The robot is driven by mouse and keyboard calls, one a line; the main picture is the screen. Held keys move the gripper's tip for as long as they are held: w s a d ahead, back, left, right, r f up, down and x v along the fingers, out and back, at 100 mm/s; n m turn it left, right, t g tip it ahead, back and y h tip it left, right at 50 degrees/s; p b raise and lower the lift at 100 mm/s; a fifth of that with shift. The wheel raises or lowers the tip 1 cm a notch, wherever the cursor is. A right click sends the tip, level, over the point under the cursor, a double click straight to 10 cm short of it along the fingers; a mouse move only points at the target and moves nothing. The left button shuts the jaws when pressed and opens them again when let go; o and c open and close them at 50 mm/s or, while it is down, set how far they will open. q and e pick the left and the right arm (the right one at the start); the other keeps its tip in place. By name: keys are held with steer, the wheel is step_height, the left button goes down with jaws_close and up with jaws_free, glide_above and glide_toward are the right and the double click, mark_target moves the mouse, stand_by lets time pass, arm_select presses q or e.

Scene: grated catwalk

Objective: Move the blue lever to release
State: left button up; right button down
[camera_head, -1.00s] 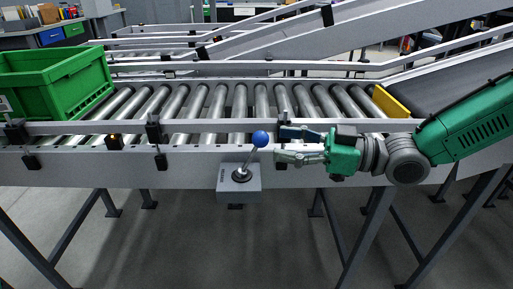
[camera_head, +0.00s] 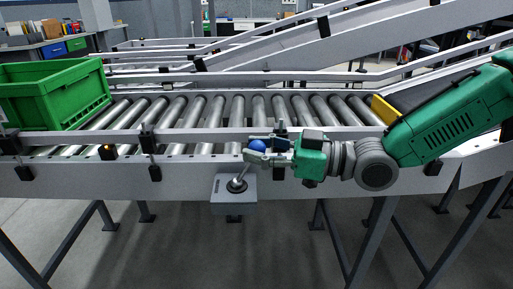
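The blue lever is a thin metal rod with a blue ball knob (camera_head: 257,146). It rises from a grey box (camera_head: 234,194) on the conveyor's front rail and leans up and to the right. My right gripper (camera_head: 258,148) comes in from the right at knob height. One finger is above the knob and one below, and they partly cover it. I cannot tell whether the fingers press on the knob. My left gripper is not in view.
A roller conveyor (camera_head: 215,110) runs across behind the lever, with a green crate (camera_head: 55,97) at its left. A yellow plate (camera_head: 385,109) stands at the right, by a dark belt. Conveyor legs stand below on the grey floor.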

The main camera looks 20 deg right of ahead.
steer(key=shift+w+a+r, duration=0.1)
steer(key=shift+r, duration=0.05)
steer(key=shift+a+r+p, duration=0.15)
steer(key=shift+r+p, duration=0.1)
steer(key=shift+p, duration=0.55)
steer(key=a+g+h+p, duration=0.1)
steer(key=a+h+p, duration=0.1)
steer(key=p, duration=0.2)
steer(key=w+a+n+g+h+p, duration=0.1)
steer(key=a+h+p, duration=0.1)
steer(key=p, duration=0.3)
steer(key=w+a+g+h+p, duration=0.1)
steer(key=a+h+p, duration=0.1)
steer(key=h+p, duration=0.1)
steer(key=shift+r+n+p, duration=0.1)
steer(key=shift+n+p, duration=0.2)
steer(key=shift+p, duration=0.35)
steer(key=shift+w+a+f+p, duration=0.1)
steer(key=shift+a+f+p, duration=0.25)
steer(key=shift+a, duration=0.1)
